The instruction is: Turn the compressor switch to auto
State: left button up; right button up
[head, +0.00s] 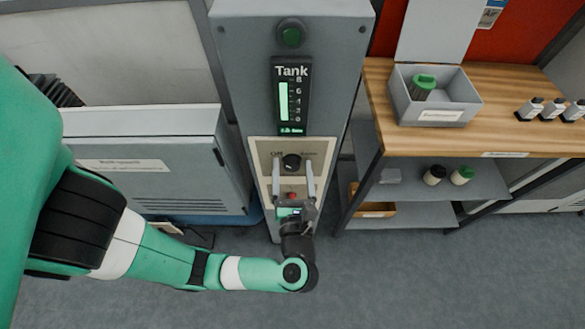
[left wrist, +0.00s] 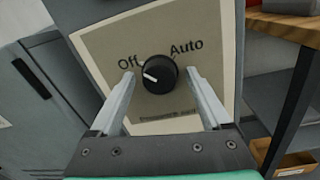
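The compressor switch is a round black knob (head: 291,163) on a beige panel (head: 262,150) low on the grey column. In the left wrist view the knob (left wrist: 160,74) sits between the printed words Off and Auto, and its white pointer line points left, toward the Off side. My left gripper (head: 292,164) is open, with one finger on each side of the knob. In the left wrist view its fingertips (left wrist: 160,73) stand apart from the knob with visible gaps. How far they are from the panel is hard to tell. My right gripper is not in view.
Above the knob are a Tank gauge (head: 291,97) with a lit green bar and a green button (head: 291,36). A red button (head: 291,195) shows below it. A grey cabinet (head: 150,165) stands left. A wooden-topped bench (head: 500,95) with a grey bin (head: 437,108) stands right.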

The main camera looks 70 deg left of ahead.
pick_arm(q)
grip_shut()
jog(key=shift+r+m+p, duration=0.1)
jog(key=shift+m+p, duration=0.2)
jog(key=m+p, duration=0.2)
jog(key=m, duration=0.1)
jog(key=shift+r, duration=0.1)
jog(key=m+p, duration=0.4)
jog(key=m, duration=0.2)
jog(key=shift+s+p, duration=0.1)
jog(key=shift+p, duration=0.2)
jog(key=m+p, duration=0.4)
jog(key=m, duration=0.1)
jog(key=shift+m+t, duration=0.4)
jog(key=shift+m+p, duration=1.05)
jog(key=shift+m, duration=0.45)
